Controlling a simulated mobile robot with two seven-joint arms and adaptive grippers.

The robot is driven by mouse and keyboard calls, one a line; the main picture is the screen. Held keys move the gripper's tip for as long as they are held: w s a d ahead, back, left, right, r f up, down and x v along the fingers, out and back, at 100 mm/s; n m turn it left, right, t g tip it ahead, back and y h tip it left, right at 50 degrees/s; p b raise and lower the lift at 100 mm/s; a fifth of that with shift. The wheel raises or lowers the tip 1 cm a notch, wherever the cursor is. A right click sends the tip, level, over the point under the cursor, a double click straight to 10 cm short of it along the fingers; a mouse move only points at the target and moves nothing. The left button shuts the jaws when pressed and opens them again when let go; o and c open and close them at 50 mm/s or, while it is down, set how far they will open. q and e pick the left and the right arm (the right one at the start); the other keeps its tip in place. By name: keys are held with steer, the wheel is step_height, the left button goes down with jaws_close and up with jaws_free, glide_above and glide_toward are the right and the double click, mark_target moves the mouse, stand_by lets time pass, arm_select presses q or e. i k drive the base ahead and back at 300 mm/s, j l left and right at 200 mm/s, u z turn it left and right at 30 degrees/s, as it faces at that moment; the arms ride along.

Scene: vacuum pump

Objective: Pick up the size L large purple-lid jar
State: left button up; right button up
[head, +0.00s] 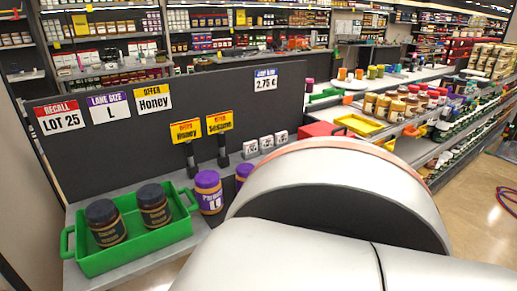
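A jar with a purple lid and a purple label marked with a large L (210,194) stands upright on the grey counter (155,266), just right of the green tray. A second purple-lid jar (243,171) stands behind it to the right. Its lower part is hidden by my large white arm link, so I cannot read its size. Neither of my grippers shows. My arm link fills the lower middle and right of the head view and hides the counter behind it.
A green tray (137,252) with handles holds two dark-lid jars (104,222). Behind stands a dark panel (150,140) with signs. Two yellow signs on black stands (220,146) and small white blocks (266,144) are near the panel. Shelves of jars (400,100) extend right.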

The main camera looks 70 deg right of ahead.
mark_target(208, 185)
steer(key=z, duration=1.6)
